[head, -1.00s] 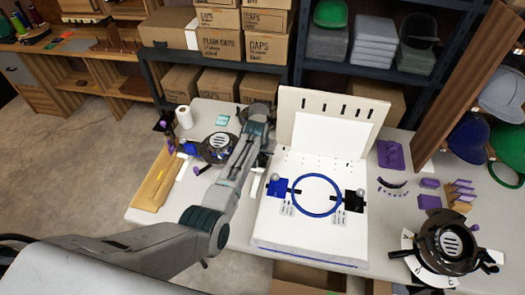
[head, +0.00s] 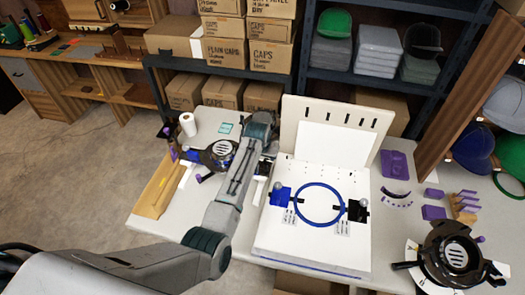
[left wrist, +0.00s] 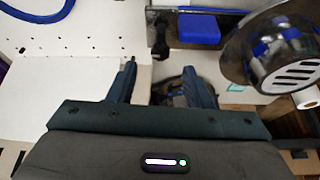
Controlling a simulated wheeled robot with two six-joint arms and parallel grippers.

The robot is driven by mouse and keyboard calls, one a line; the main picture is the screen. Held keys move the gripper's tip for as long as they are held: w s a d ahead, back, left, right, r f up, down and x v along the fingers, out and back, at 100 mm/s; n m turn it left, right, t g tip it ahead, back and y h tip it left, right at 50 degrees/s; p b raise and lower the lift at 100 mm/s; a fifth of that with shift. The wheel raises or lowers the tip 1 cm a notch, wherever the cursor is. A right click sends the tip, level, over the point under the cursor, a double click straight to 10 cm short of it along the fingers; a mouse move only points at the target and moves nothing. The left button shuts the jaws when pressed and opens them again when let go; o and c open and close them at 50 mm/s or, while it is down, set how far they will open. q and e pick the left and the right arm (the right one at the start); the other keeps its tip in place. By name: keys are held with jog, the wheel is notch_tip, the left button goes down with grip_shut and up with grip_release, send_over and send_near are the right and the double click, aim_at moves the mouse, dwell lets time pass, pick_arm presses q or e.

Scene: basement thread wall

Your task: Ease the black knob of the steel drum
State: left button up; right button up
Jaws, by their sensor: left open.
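A steel drum with a slotted face (head: 222,151) sits in a dark ring-shaped mount at the left of the table. The left wrist view shows a shiny slotted drum (left wrist: 285,55) at upper right. A small dark upright part with a rounded end (left wrist: 160,36) stands left of it; I cannot tell whether this is the black knob. My left gripper (left wrist: 160,85) is open, its fingers apart, with a dark blurred shape behind and between them. In the head view my left wrist is right of the drum, and the fingertips are hidden. My right gripper is not in view.
A white board with a blue hoop (head: 319,226) stands right of my left arm. A second slotted drum (head: 457,256) sits at the table's right. A paper roll (head: 188,124) and wooden strip (head: 156,187) are at left. Purple pieces (head: 397,166) lie right of the board.

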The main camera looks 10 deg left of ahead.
pick_arm(q)
jog(key=shift+b+v, duration=0.5)
jog(key=shift+v, duration=2.4)
jog(key=s+a+f, duration=0.2)
jog(key=s+a, duration=0.1)
jog(key=s, duration=0.4)
jog(key=s+a+f+y, duration=0.1)
jog(key=s+a+f, duration=0.15)
jog(key=s, duration=0.45)
jog(key=s+a+f, duration=0.1)
jog(key=s+a, duration=0.2)
jog(key=s, duration=0.5)
jog(key=s+a+r, duration=0.1)
jog(key=s+r, duration=0.2)
jog(key=s, duration=0.7)
jog(key=s+a+r, duration=0.2)
jog(key=s+r, duration=0.1)
jog(key=s, duration=0.8)
notch_tip(320, 180, down, 33)
jog(key=a+g+b, duration=0.2)
jog(key=b, duration=0.2)
jog(key=s+f+b, duration=0.2)
jog(key=s+f, duration=0.7)
jog(key=f, duration=0.3)
jog(key=s+a+f+g+b, duration=0.1)
jog(key=s+f, duration=0.8)
jog(key=f, duration=0.3)
jog(key=shift+a+f+b, duration=0.2)
jog(key=shift+a+b, duration=0.1)
jog(key=shift+b, duration=0.1)
